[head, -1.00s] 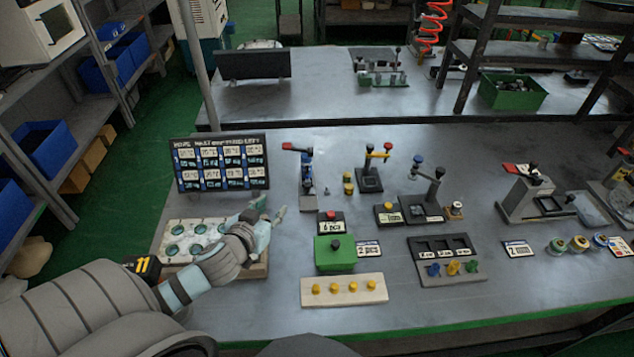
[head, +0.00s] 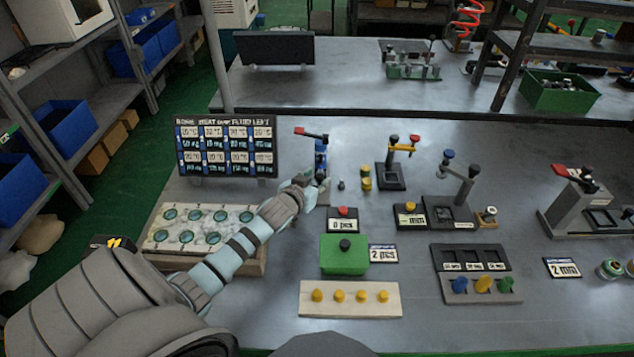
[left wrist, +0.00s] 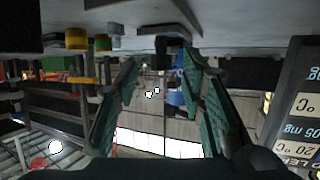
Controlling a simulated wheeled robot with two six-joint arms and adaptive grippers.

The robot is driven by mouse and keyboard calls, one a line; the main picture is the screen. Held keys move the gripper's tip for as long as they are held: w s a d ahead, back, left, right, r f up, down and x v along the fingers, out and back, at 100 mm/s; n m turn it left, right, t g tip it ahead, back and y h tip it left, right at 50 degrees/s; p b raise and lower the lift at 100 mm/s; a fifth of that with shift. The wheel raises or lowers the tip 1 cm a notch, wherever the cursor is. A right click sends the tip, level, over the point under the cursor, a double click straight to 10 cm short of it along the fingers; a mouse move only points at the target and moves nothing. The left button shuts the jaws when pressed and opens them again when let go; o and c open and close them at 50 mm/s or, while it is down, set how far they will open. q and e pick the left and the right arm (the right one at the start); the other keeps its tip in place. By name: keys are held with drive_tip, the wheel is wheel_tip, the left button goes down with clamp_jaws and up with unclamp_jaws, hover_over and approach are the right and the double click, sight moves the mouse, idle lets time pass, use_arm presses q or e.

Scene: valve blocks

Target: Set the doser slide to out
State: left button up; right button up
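A small upright device with a blue body (head: 320,158) and a red-tipped lever (head: 306,132) stands right of the sign board. No readable label marks it as the doser, so I cannot tell which part is the slide. My left gripper (head: 319,187) is at its front, low over the table, and partly hides its base. The left wrist view appears upside down. There the two teal fingers (left wrist: 165,105) are spread apart, with the device's dark block (left wrist: 165,45) and blue part (left wrist: 178,97) between or beyond them. Contact cannot be told. My right gripper is out of view.
Right of the device stand yellow-topped pieces (head: 366,180) and a yellow-armed stand (head: 393,165). Nearer are a green box with black knob (head: 344,254), a wooden strip with yellow pegs (head: 350,299) and a tray of teal-ringed holes (head: 200,224). The sign board (head: 226,147) stands behind.

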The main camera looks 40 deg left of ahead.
use_arm(q)
drive_tip(key=shift+w+a+f, duration=0.1)
drive_tip(key=shift+w+f, duration=0.1)
drive_tip(key=shift+w, duration=0.1)
drive_tip(key=shift+r, duration=0.1)
clamp_jaws()
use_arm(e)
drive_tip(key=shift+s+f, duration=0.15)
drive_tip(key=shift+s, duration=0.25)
